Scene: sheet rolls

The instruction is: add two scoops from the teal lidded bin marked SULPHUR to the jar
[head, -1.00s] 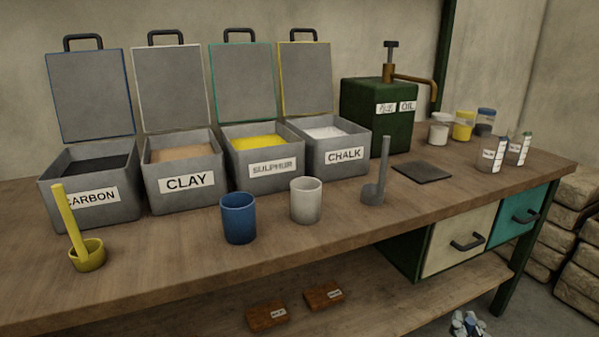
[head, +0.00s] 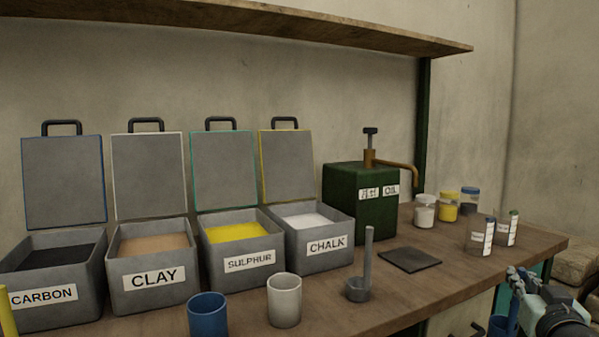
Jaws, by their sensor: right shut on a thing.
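The SULPHUR bin (head: 245,262) is a grey box of yellow powder (head: 233,232). Its teal-edged lid (head: 223,170) stands open behind it. An off-white open jar (head: 284,301) and a blue open jar (head: 208,316) stand in front of the bins; I cannot tell which is the task's jar. My right gripper (head: 515,282) is at the lower right, beyond the bench's front edge and far from the bin. It is shut on what looks like a blue scoop (head: 513,314), upright and partly cut off by the frame. My left gripper is not in view.
CARBON (head: 50,294), CLAY (head: 155,278) and CHALK (head: 322,245) bins stand open in the row. A grey scoop (head: 359,289) stands near a dark square pad (head: 410,260). The green oil can (head: 365,208) and several small containers are at the right. A shelf (head: 230,24) hangs above.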

